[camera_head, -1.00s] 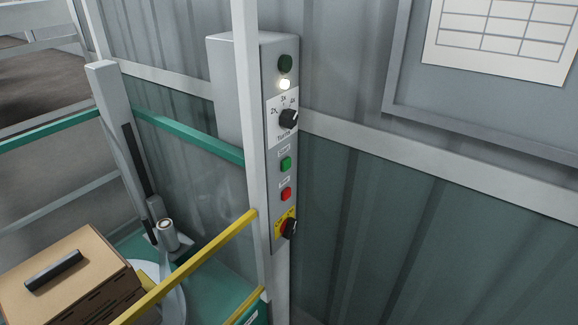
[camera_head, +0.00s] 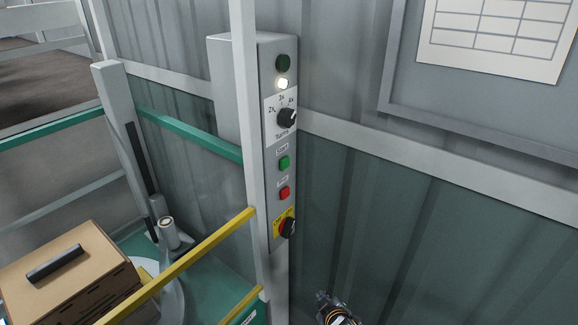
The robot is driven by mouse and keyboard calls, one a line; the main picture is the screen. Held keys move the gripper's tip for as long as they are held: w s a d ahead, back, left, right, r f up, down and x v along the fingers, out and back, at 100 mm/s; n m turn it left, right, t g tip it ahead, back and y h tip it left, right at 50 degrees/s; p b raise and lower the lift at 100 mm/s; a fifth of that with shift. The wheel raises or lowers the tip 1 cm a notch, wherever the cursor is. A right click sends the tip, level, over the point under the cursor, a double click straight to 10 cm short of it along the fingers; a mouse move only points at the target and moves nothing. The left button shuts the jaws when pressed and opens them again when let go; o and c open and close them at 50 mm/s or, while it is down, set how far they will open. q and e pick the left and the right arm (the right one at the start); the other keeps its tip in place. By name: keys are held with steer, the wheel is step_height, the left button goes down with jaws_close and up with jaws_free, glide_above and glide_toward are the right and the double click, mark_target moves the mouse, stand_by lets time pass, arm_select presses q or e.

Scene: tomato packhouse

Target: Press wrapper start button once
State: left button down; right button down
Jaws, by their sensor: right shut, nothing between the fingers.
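The wrapper's control panel (camera_head: 272,215) is a tall grey box on a post in the middle of the head view. The green start button (camera_head: 284,163) sits under a small label that reads Start. A red button (camera_head: 284,193) is just below it. My right gripper (camera_head: 322,297) shows at the bottom edge, below and a little right of the panel. It is shut and empty, apart from the panel and the button. My left gripper is out of view.
Above the start button are a black selector knob (camera_head: 287,117), a lit white lamp (camera_head: 283,84) and a dark green lamp (camera_head: 283,63). Yellow rail (camera_head: 190,260) and brown cartons (camera_head: 85,275) stand left.

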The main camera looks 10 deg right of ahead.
mark_target(285, 163)
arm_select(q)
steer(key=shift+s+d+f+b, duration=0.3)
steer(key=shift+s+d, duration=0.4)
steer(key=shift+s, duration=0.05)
arm_select(e)
steer(key=w+r+t, duration=0.2)
steer(key=r, duration=1)
steer(key=w+r+t+h, duration=0.1)
steer(key=w+r+t, duration=0.1)
steer(key=r, duration=1)
steer(key=w+r+n+t, duration=0.1)
steer(key=w+r+t, duration=0.1)
steer(key=r, duration=1)
steer(key=shift+w+d+r+t+h, duration=0.3)
steer(key=shift+w+d+r+t, duration=0.1)
steer(key=shift+t, duration=0.4)
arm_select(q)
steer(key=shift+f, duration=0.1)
arm_select(e)
steer(key=shift+w+a, duration=0.1)
